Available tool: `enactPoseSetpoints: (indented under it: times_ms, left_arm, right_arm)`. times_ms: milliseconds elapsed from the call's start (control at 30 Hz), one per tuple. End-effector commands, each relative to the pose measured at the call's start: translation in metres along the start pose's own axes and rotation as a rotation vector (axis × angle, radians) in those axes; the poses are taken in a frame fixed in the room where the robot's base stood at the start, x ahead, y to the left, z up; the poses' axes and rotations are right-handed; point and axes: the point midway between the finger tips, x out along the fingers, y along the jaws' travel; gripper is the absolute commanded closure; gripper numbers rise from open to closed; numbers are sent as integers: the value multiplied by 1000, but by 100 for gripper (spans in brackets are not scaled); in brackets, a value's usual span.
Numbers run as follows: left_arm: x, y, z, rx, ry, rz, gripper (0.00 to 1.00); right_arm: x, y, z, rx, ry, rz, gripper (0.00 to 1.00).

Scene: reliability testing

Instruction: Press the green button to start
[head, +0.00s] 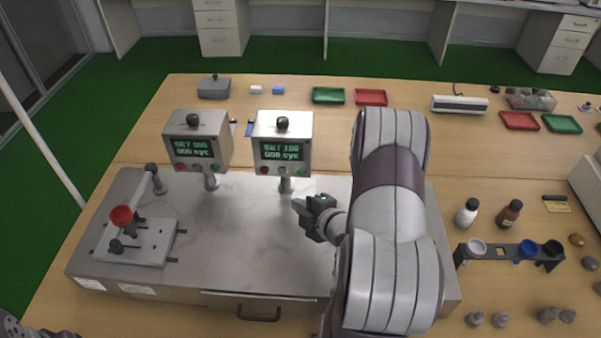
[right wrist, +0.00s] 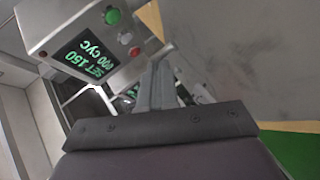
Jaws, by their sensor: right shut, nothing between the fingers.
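Two grey control boxes stand on posts on a metal bench unit. The left box (head: 197,131) shows SET and a cycle count, with a red button and a green button (head: 214,168) below its screen. The right box (head: 283,126) reads SET 150, 000 cyc, with a red button (head: 263,169), a pale button (head: 281,171) and a green button (head: 300,171). My right gripper (head: 298,204) is shut and empty, below and apart from that green button. The right wrist view shows the right box's green button (right wrist: 113,16) and the shut fingers (right wrist: 165,60). My left gripper is out of view.
A fixture with a red cup-shaped part (head: 121,217) stands on the left of the metal unit (head: 240,245). A rack (head: 510,254) and two bottles stand at right. Trays lie at the back. The metal top between fixture and right arm is clear.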

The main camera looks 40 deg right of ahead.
Motion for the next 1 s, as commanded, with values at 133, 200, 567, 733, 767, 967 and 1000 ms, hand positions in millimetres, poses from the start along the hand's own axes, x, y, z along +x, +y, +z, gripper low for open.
enactPoseSetpoints:
  times_ms: [133, 200, 567, 733, 767, 967, 1000]
  left_arm:
    - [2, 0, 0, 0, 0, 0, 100]
    - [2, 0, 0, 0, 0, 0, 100]
    - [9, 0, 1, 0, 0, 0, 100]
    - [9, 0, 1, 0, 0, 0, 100]
    - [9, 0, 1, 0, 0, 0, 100]
    - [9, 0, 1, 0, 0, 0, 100]
    - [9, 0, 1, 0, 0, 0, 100]
  right_arm:
    - [16, 11, 12, -2, 0, 1, 100]
    - [23, 16, 17, -2, 1, 1, 100]
    - [47, 34, 34, 0, 1, 0, 100]
    - [49, 36, 35, 0, 0, -1, 100]
    - [49, 36, 35, 0, 0, -1, 100]
    - [49, 36, 35, 0, 0, -1, 100]
    - [49, 36, 35, 1, 0, -1, 100]
